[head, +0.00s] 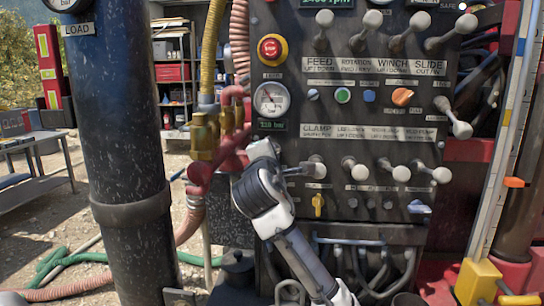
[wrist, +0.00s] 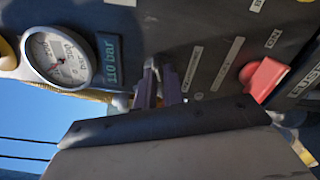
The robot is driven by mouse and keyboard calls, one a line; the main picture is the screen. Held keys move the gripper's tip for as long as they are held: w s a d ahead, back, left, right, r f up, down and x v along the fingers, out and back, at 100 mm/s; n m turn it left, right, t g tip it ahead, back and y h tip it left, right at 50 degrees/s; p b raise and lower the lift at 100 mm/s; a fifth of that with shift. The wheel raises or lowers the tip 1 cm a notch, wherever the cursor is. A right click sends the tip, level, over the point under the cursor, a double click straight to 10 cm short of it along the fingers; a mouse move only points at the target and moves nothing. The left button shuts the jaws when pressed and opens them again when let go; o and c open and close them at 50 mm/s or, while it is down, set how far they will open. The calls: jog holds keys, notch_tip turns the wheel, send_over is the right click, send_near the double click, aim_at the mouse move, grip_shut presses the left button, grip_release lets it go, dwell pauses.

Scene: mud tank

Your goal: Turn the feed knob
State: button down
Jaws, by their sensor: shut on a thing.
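My gripper (wrist: 159,88) is shut, its two dark purple fingers reaching to the panel face in the wrist view. A small part of the feed knob (wrist: 157,74) seems to show between them; most of it is hidden. In the head view my gripper (head: 264,152) is in front of the panel's left edge, just below the round gauge (head: 271,98). My own wrist hides the fingertips and what they hold there. The gauge (wrist: 58,58) and its "110 bar" display (wrist: 106,60) lie left of the fingers in the wrist view.
Red and brass fittings (head: 203,140) stand close on the left. A red control (wrist: 264,78) shows right of the fingers.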

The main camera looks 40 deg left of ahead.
jog(key=c, duration=1.5)
grip_release()
jog(key=shift+s+d, duration=0.1)
jog(key=b+v, duration=0.3)
jog(key=v, duration=1)
jog(key=shift+s+b, duration=0.3)
jog(key=shift+b, duration=0.1)
jog(key=shift+d, duration=0.1)
